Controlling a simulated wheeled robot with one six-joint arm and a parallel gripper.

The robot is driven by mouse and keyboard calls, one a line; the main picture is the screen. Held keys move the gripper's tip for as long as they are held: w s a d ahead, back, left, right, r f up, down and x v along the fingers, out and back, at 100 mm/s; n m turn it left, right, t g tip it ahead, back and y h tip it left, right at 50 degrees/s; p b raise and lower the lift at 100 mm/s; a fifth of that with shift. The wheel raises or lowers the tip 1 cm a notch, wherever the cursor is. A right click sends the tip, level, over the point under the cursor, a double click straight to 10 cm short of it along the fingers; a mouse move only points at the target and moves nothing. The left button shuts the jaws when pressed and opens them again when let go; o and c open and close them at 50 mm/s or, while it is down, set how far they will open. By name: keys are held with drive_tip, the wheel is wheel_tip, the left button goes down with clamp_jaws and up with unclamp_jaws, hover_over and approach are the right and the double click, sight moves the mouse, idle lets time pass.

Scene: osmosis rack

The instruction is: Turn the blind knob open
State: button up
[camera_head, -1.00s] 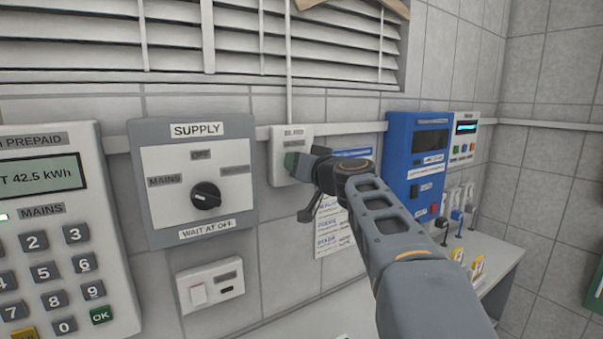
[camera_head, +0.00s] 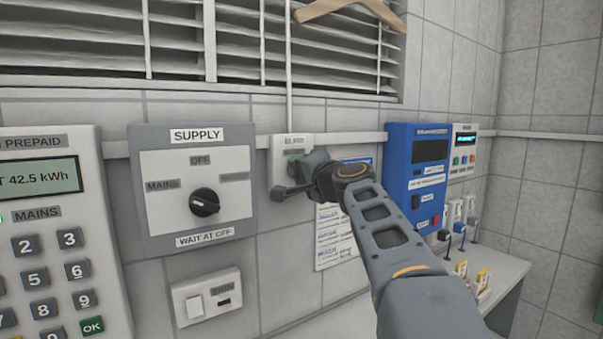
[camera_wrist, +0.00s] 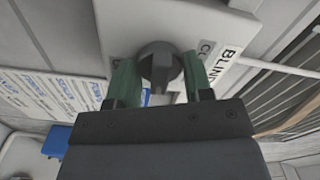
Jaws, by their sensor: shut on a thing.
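The blind knob (camera_wrist: 160,62) is a dark grey round knob with a raised grip, on a white panel (camera_wrist: 185,22) labelled BLIND in the wrist view. My gripper (camera_wrist: 159,78) has its green fingers on both sides of the knob and is shut on it. In the head view, the white panel (camera_head: 287,141) is on the wall right of the supply switch, and my gripper (camera_head: 294,166) covers the knob. The window blind (camera_head: 180,40) above has tilted white slats with dark gaps between them.
A blue device (camera_head: 414,165) is on the right, above a counter (camera_head: 505,268). A wooden hanger-like piece (camera_head: 350,8) shows at the top.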

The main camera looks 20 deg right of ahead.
drive_tip(key=m, duration=0.5)
drive_tip(key=shift+m+p, duration=0.3)
drive_tip(key=shift+p, duration=0.1)
drive_tip(key=shift+m+p, duration=0.5)
drive_tip(key=shift+m, duration=1.6)
drive_tip(key=o, duration=0.9)
drive_tip(key=s, duration=0.4)
drive_tip(key=s+d+b, duration=0.1)
drive_tip(key=s, duration=0.4)
drive_tip(key=s+b, duration=0.1)
drive_tip(key=s, duration=0.3)
drive_tip(key=shift+s+d, duration=0.3)
drive_tip(key=shift+s, duration=0.1)
